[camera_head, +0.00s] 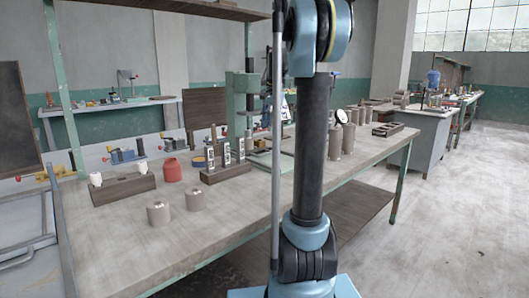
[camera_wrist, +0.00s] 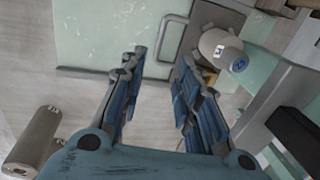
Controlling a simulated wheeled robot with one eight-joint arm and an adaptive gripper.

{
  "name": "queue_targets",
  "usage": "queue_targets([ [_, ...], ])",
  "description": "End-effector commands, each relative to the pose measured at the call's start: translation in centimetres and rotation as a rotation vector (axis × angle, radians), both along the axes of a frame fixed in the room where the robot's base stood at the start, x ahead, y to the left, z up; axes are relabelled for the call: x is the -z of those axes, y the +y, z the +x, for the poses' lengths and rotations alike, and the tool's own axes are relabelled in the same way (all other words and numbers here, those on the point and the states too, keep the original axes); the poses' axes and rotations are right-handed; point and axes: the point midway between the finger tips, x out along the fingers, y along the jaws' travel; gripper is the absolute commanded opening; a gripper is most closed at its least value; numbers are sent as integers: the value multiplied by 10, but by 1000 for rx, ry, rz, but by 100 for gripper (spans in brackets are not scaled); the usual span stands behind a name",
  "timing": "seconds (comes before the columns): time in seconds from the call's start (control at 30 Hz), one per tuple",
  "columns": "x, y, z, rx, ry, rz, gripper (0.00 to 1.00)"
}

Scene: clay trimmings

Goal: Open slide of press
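The green press (camera_head: 240,105) stands on the workbench, left of my arm in the head view, and my arm hides part of it. In the wrist view a pale green plate (camera_wrist: 95,35) carries a grey D-shaped handle (camera_wrist: 163,58); it appears to be the slide of the press. My gripper (camera_wrist: 162,64) is open, with its blue-padded fingers spread on either side. The handle shows in the gap between the fingertips, beyond them. I cannot tell its distance, and no contact is visible. In the head view my gripper cannot be made out.
The workbench (camera_head: 130,240) holds metal cylinders (camera_head: 158,213), a red pot (camera_head: 172,170) and a dark block with upright pieces (camera_head: 226,173). A pale rounded part (camera_wrist: 220,48) is close to the right fingers. A metal cylinder (camera_wrist: 35,138) is at lower left. Open floor (camera_head: 450,220) lies right.

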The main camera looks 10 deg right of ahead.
Motion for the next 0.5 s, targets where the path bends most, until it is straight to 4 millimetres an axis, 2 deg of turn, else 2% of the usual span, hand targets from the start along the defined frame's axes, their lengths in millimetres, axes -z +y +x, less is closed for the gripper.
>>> queue_targets([
  [0.5, 90, 9, 14, 0, 0, 0, 30],
])
